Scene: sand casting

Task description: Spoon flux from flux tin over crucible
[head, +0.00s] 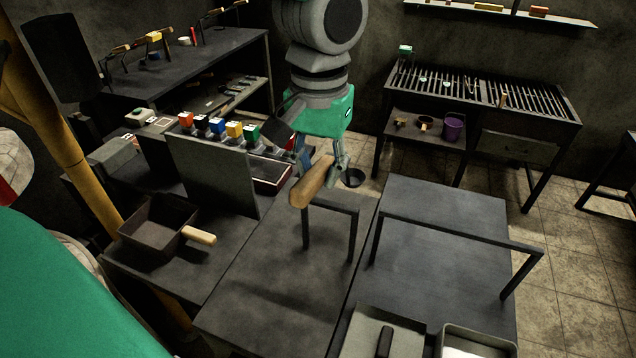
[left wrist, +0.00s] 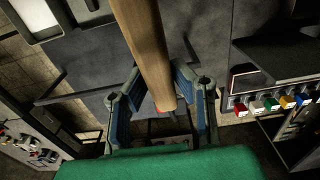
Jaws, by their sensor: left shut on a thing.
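My left gripper (head: 322,168) is at the middle of the head view, above the dark workbench. It is shut on a thick wooden handle (head: 313,184), which slants down toward me. In the left wrist view the handle (left wrist: 148,50) runs between the two fingers (left wrist: 160,100). A small dark round cup (head: 354,178) shows just right of the gripper; I cannot tell whether it joins the handle. Small tins with red, blue, yellow and green tops (head: 218,126) stand in a row behind an upright panel; which holds flux is unclear. I cannot make out a crucible for sure. My right gripper is not in view.
A square dark pan (head: 158,226) with a wooden handle lies at left. The upright grey panel (head: 212,172) and metal bar frames (head: 460,228) rise from the benches. Open trays (head: 385,330) sit at the front. A slatted bench (head: 480,90) with a purple bucket (head: 453,127) stands behind.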

